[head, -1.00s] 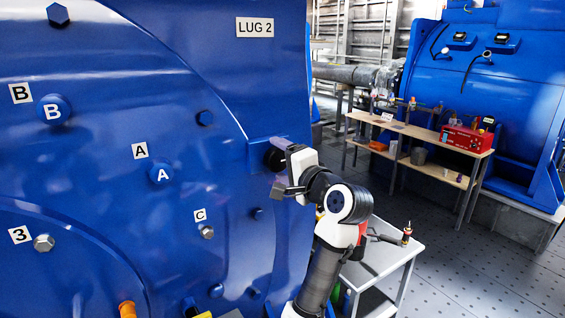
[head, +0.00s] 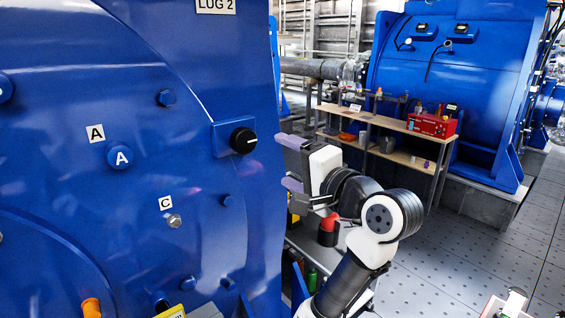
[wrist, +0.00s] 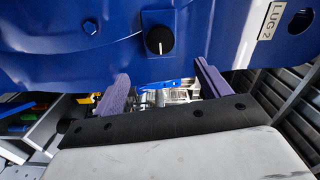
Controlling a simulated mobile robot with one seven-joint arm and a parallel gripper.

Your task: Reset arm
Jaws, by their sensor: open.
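My gripper (head: 287,163) is open and empty, with its two purple fingers apart, just right of the blue motor housing (head: 60,140). The fingers also show wide apart in the wrist view (wrist: 160,90). A black knob (head: 243,141) with a white pointer line sits on the housing's raised blue plate, left of my gripper and apart from it. In the wrist view the knob (wrist: 160,40) is ahead of the fingers with its pointer line roughly vertical. The LUG 2 label (head: 216,5) is above the knob, partly cut off.
A small cart (head: 362,299) with a red-topped item (head: 328,230) stands below my arm. A wooden bench (head: 395,124) with a red box (head: 432,124) stands behind, before another blue machine (head: 450,70). Floor at right (head: 480,265) is mostly open.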

